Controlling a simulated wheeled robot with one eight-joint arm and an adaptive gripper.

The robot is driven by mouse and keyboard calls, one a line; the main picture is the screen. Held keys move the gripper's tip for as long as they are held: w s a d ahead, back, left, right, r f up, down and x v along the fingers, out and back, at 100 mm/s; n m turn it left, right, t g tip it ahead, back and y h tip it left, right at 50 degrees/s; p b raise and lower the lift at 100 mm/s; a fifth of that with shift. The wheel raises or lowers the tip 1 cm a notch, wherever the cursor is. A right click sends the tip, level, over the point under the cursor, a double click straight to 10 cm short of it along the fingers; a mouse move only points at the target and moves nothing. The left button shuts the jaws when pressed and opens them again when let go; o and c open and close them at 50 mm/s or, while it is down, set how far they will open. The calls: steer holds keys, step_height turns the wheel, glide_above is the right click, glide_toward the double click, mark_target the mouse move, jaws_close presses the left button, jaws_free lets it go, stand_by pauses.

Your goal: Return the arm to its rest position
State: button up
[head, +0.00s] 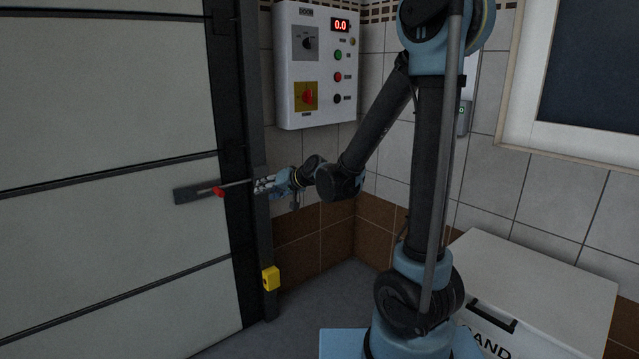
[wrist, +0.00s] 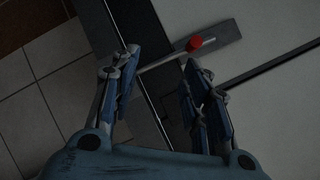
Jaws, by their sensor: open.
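My gripper (head: 265,185) is at the right edge of the door, level with the sliding bolt. In the wrist view my gripper (wrist: 160,62) is open, its fingers apart. The bolt's thin metal rod (wrist: 163,60) runs across the gap between the fingertips; I cannot tell if they touch it. The rod ends in a red knob (wrist: 194,43), which also shows in the head view (head: 218,191). The bolt's dark plate (head: 190,194) is fixed to the pale door. My arm reaches from the right, bent and extended towards the door.
A white control box (head: 325,70) with a red display, buttons and switches hangs on the tiled wall above my gripper. A yellow block (head: 271,278) sits low on the dark door post. A white lidded bin (head: 540,290) stands at right, beside my base. A window (head: 590,65) is upper right.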

steer(key=s+d+f+g+h, duration=0.1)
steer(key=s+d+f+h, duration=0.2)
steer(key=s+d, duration=0.6)
steer(key=s+d+f+m+g+h, duration=0.1)
steer(key=s+d+f+g+h, duration=0.1)
steer(key=s+d, duration=0.8)
steer(key=s+d+f+m+g+h, duration=0.1)
steer(key=s+d+h, duration=0.4)
steer(key=d, duration=1.3)
steer(key=s+f+g, duration=0.1)
steer(key=s+f, duration=0.1)
steer(key=s, duration=0.2)
steer(key=shift+s+d+f, duration=0.25)
steer(key=shift+d+f, duration=0.05)
steer(key=shift+d, duration=0.1)
steer(key=shift+w+f, duration=0.2)
steer(key=shift+w, duration=0.3)
